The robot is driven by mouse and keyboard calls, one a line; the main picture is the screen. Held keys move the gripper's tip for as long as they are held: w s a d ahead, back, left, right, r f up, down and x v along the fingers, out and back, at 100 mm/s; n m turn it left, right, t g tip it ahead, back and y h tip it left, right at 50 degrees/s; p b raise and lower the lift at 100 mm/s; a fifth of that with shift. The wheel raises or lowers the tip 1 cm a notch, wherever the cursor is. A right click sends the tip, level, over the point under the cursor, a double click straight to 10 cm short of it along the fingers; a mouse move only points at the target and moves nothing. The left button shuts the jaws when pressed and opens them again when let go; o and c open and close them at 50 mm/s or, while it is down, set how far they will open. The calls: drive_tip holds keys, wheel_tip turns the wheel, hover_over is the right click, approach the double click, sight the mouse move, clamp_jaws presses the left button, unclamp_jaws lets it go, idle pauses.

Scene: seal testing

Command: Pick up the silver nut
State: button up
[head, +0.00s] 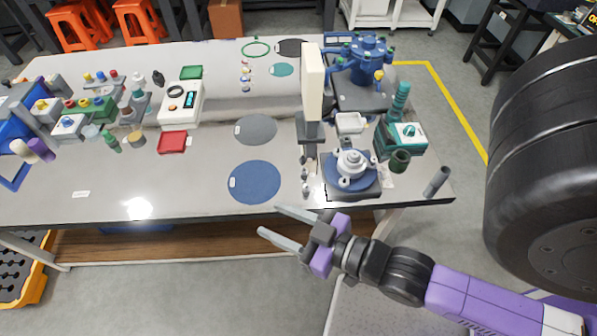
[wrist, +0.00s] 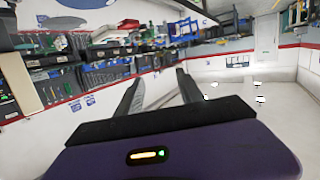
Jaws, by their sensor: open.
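Several small silver pieces (head: 305,189) stand in a short column near the table's front edge, left of the grey fixture. They are too small for me to tell which one is the silver nut. My gripper (head: 270,220) is open and empty, just off the front edge of the table, with its fingers pointing left. It is below and to the left of the silver pieces and apart from them. In the wrist view my gripper (wrist: 158,88) shows two spread fingers with nothing between them, facing the room's walls; no nut is visible there.
A grey-white flanged fixture (head: 351,167) on a dark plate and a tall cream-topped press (head: 312,85) stand close to the silver pieces. A blue round mat (head: 254,182) lies left. The table's front left (head: 60,205) is mostly clear.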

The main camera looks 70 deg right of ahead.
drive_tip(key=w+d+f+m+g+h+p, duration=0.1)
drive_tip(key=w+d+f+m+g+h, duration=0.2)
drive_tip(key=d, duration=0.6)
drive_tip(key=w+d+f+m+g+p, duration=0.1)
drive_tip(key=w+d+f+m+g, duration=0.2)
drive_tip(key=d, duration=0.6)
drive_tip(key=w+d+f+m+g+h+p, duration=0.1)
drive_tip(key=w+d+m+g+h, duration=0.3)
drive_tip(key=d, duration=0.6)
drive_tip(key=s+d+f+m+g+y, duration=0.2)
drive_tip(key=d+f+m+y, duration=0.1)
drive_tip(key=d+m+y, duration=0.15)
drive_tip(key=s+a+m+g+y, duration=0.1)
drive_tip(key=s+a+f+m+g+y, duration=0.1)
drive_tip(key=s+a+y, duration=0.1)
drive_tip(key=s+a+m+g+y+p, duration=0.1)
drive_tip(key=y, duration=0.1)
drive_tip(key=shift+s+a+f+y, duration=0.25)
drive_tip(key=shift+s+f, duration=0.1)
drive_tip(key=shift+f, duration=0.35)
drive_tip(key=shift+d+f+p, duration=0.15)
drive_tip(key=shift+f+p, duration=0.45)
drive_tip(key=shift+f, duration=2.8)
clamp_jaws()
